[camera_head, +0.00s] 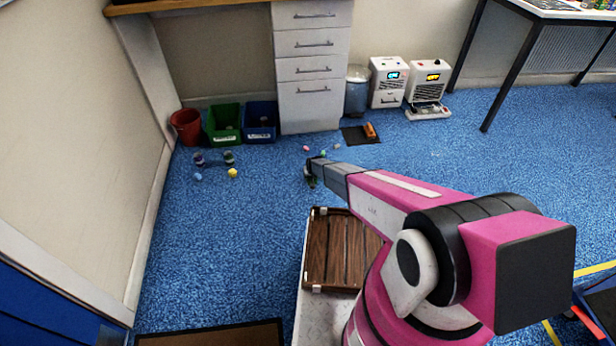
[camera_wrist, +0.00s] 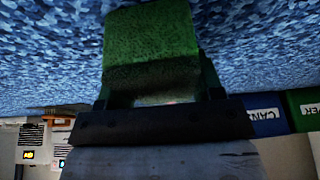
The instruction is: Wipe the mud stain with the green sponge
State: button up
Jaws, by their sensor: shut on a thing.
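The green sponge (camera_wrist: 150,50) fills the middle of the wrist view, between the two dark fingers. My gripper (camera_wrist: 158,88) is shut on it. In the head view my gripper (camera_head: 313,170) is low over the blue floor, past the wooden slatted rack, with a small dark green part of the sponge (camera_head: 311,182) showing under it. I cannot tell whether the sponge touches the floor. I cannot make out the mud stain in either view; the arm hides part of the floor.
Small coloured balls, including a yellow one (camera_head: 233,173), and two dark jars (camera_head: 229,158) lie or stand on the floor. A red bucket (camera_head: 186,126), green bin (camera_head: 222,138), blue bin (camera_head: 261,136) and white drawers (camera_head: 311,110) line the back. A dark mat (camera_head: 354,137) lies ahead.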

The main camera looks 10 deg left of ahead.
jog(key=shift+w+d, duration=0.35)
jog(key=shift+d, duration=0.95)
jog(key=shift+w+d, duration=0.3)
jog(key=shift+d, duration=0.95)
jog(key=shift+w+d, duration=0.35)
jog(key=shift+d, duration=0.95)
jog(key=shift+f, duration=0.15)
